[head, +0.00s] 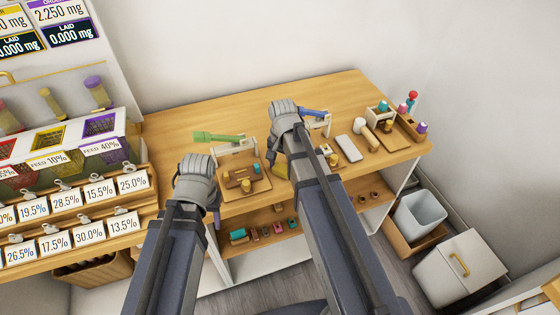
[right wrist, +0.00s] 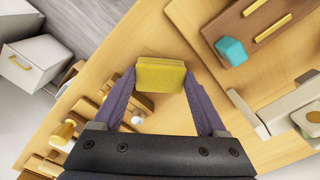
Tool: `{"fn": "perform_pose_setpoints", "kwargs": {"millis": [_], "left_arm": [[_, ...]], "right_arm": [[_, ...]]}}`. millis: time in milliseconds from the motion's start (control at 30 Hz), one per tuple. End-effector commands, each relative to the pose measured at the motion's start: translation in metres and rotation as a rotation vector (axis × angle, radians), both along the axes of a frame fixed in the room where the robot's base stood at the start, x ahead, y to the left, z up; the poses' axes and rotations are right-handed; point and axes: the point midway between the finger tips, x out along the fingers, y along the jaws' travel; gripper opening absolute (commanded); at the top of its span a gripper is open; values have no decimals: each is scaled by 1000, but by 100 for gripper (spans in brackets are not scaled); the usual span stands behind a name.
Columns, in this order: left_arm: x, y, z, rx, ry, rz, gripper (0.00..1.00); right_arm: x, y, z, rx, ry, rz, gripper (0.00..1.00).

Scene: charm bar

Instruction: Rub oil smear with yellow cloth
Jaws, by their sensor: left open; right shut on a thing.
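The yellow cloth (head: 281,169) is a small folded pad at the front of the wooden bench. In the right wrist view the cloth (right wrist: 160,76) sits between the two purple fingertips. My right gripper (head: 278,158) is shut on it, just right of a brown tray (head: 262,187). I cannot tell whether the cloth touches the bench top. My left gripper (head: 216,211) is open and empty near the bench's front edge, left of the tray. I cannot make out the oil smear in either view.
A green-handled tool (head: 217,137) rests on a white stand behind the tray. A grey slab (head: 349,148) and a small box (head: 379,115) stand to the right. Bins with percentage cards are at left. The back of the bench is clear.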

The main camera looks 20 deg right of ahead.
Motion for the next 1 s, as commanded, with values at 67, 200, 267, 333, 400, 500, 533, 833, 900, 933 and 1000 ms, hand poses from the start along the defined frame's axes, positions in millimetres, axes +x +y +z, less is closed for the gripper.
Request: {"fn": "perform_pose_setpoints", "kwargs": {"millis": [67, 200, 267, 333, 400, 500, 533, 833, 900, 933, 1000], "left_arm": [[0, 0, -1, 0, 0, 0, 50], [0, 0, -1, 0, 0, 0, 50], [0, 0, -1, 0, 0, 0, 50], [0, 0, -1, 0, 0, 0, 50], [0, 0, -1, 0, 0, 0, 50], [0, 0, 0, 0, 0, 0, 50], [0, 0, 0, 0, 0, 0, 50], [0, 0, 1, 0, 0, 0, 50], [0, 0, 1, 0, 0, 0, 50], [0, 0, 1, 0, 0, 0, 50], [0, 0, 2, 0, 0, 0, 50]], "right_arm": [[-5, 0, -1, -1, 8, 0, 30], [-7, 0, -1, -1, 10, 0, 30], [-10, -1, -1, -1, 11, 0, 30], [-14, -1, -1, -1, 11, 0, 30], [-20, -1, -1, -1, 11, 0, 30], [-29, -1, 0, -1, 10, 0, 30], [-31, -2, 0, -1, 10, 0, 29], [-42, -2, 1, -1, 6, 0, 29], [-41, -2, 1, -1, 6, 0, 29], [-41, -2, 1, -1, 6, 0, 29], [-41, -2, 1, 0, 6, 0, 29]]}}
